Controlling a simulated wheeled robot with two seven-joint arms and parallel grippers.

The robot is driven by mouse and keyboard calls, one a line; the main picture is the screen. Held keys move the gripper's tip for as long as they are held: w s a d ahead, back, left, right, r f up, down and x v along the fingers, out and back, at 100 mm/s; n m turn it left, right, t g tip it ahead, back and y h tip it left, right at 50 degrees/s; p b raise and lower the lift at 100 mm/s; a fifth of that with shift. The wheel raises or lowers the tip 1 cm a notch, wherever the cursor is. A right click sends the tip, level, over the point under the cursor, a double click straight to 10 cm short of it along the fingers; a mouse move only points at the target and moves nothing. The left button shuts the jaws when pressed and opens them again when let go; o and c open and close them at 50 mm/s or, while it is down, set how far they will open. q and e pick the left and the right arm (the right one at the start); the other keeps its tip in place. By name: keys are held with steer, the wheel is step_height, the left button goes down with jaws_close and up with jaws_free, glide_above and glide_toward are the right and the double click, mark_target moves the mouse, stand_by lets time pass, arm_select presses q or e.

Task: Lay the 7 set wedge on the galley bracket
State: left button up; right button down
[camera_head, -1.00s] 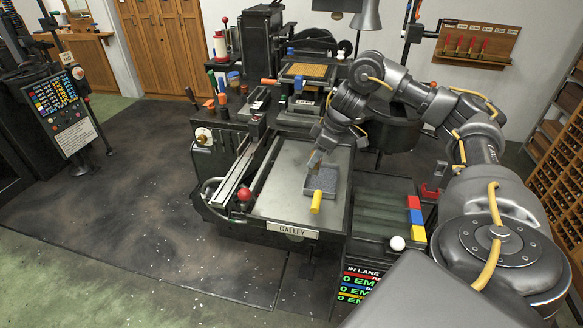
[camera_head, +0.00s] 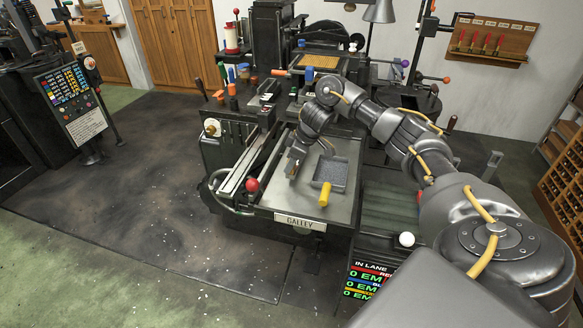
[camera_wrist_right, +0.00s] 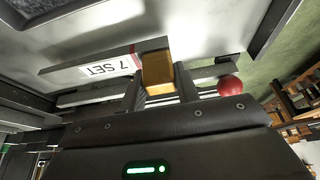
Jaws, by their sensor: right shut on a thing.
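My right gripper (camera_head: 294,168) is over the left part of the galley (camera_head: 274,190), a flat grey surface with a "GALLEY" plate on its front edge. In the right wrist view, my right gripper (camera_wrist_right: 160,85) is shut on a brass block (camera_wrist_right: 158,72). The 7 set wedge (camera_wrist_right: 85,72), a grey bar with a white "7 SET" label and red line, runs behind the block and seems joined to it. In the head view the wedge is too small to make out. I cannot pick out the galley bracket for sure. My left gripper is not in view.
A grey tray (camera_head: 341,173) with a yellow handle (camera_head: 324,194) sits on the galley, right of my gripper. A red ball knob (camera_head: 252,184) stands at the galley's left front; it also shows in the wrist view (camera_wrist_right: 230,86). A white ball knob (camera_head: 406,239) is at front right.

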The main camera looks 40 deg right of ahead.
steer(key=shift+f+p, duration=0.3)
steer(key=shift+f, duration=0.6)
steer(key=c, duration=1)
jaws_free()
steer(key=shift+c, duration=0.2)
